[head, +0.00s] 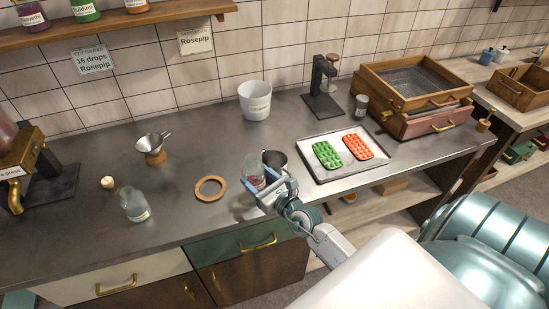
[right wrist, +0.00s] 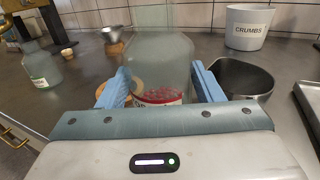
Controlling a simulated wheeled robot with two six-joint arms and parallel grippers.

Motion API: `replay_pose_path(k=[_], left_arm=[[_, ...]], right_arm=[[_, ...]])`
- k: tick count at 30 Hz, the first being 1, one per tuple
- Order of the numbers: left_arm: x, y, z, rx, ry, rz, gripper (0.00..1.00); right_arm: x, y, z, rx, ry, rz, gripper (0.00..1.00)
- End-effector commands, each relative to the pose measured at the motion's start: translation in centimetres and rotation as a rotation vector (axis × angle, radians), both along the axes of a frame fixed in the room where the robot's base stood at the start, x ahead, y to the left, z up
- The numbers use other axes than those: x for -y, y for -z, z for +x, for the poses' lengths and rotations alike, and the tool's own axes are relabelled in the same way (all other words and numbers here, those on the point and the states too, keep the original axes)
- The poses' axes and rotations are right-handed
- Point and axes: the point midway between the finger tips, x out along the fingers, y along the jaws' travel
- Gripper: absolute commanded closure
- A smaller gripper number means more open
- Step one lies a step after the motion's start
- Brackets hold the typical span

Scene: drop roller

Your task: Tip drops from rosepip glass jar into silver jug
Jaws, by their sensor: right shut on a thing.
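My right gripper (head: 266,194) is shut on a clear glass jar (head: 253,176) near the front of the counter. In the right wrist view the jar (right wrist: 161,60) stands roughly upright between the blue fingers, with red drops at its bottom and a red-edged label, partly hidden. I cannot tell whether it touches the counter. The silver jug (head: 276,160) is just right of the jar and partly hidden behind it and the gripper. In the right wrist view the open jug (right wrist: 245,78) is beside the right finger. My left gripper is not in view.
A white crumbs bucket (head: 255,101) stands behind. A tray (head: 325,172) with green and orange moulds is at right. A wooden ring (head: 211,188), another glass jar (head: 135,206) and a funnel (head: 153,145) are at left. Wall notes read "16 drops Rosepip" (head: 93,62) and "Rosepip" (head: 196,41).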

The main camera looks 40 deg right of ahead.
Motion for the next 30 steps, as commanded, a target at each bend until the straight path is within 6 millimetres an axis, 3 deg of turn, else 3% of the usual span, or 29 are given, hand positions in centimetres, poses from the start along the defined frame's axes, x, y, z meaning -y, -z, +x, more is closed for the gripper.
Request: replay_pose_path(k=[14,28,30], left_arm=[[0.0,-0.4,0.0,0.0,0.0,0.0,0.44],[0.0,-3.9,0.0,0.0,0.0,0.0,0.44],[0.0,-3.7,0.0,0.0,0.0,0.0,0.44]], right_arm=[[0.9,-0.6,0.4,0.002,0.002,0.005,0.69],[1.5,-3.1,0.5,-0.04,0.002,0.18,0.69],[1.7,-2.7,0.6,-0.048,0.002,0.214,0.69]])
